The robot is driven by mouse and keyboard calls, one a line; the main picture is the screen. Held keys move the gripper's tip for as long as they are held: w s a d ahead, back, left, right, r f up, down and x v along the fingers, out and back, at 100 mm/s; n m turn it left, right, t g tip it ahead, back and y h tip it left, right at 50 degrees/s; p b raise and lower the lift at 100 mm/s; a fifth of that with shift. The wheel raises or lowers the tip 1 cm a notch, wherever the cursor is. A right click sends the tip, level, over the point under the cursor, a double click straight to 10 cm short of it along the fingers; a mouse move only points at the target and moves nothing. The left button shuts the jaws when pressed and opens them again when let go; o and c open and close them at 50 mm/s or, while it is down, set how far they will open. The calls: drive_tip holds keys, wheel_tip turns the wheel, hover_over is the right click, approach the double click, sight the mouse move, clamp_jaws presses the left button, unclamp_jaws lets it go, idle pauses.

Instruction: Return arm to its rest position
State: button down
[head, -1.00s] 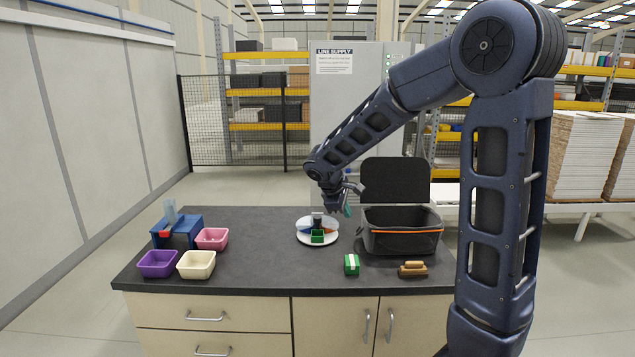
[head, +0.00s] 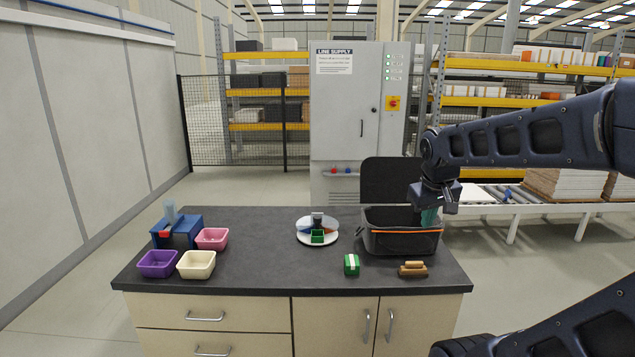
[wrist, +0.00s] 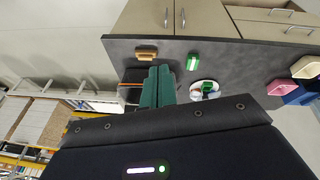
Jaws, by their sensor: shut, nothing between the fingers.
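My gripper (head: 430,216) hangs from my arm at the right in the head view, in front of the right end of the open black case, and covers part of it. Its green fingers (wrist: 158,86) show in the wrist view, closed together with nothing between them. My arm reaches in from the right edge of the head view. In the wrist view the worktop (wrist: 230,60) lies beyond the fingers.
The worktop (head: 270,262) holds a round white tray (head: 304,238), the black case (head: 385,243), a green block (head: 351,265), a brown brush-like piece (head: 412,269), a blue stand (head: 185,228), and pink (head: 212,238), purple (head: 157,264) and cream (head: 196,264) bins. A conveyor (head: 520,208) stands behind right.

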drive_tip(key=shift+s+d+m+t+y, duration=0.25)
drive_tip(key=shift+s+m, duration=0.4)
drive_tip(key=shift+s, duration=0.65)
drive_tip(key=shift+s+d+m+t+y, duration=0.15)
drive_tip(key=shift+s+d+m, duration=0.15)
drive_tip(key=shift+s+m, duration=0.65)
drive_tip(key=shift+s+n, duration=0.3)
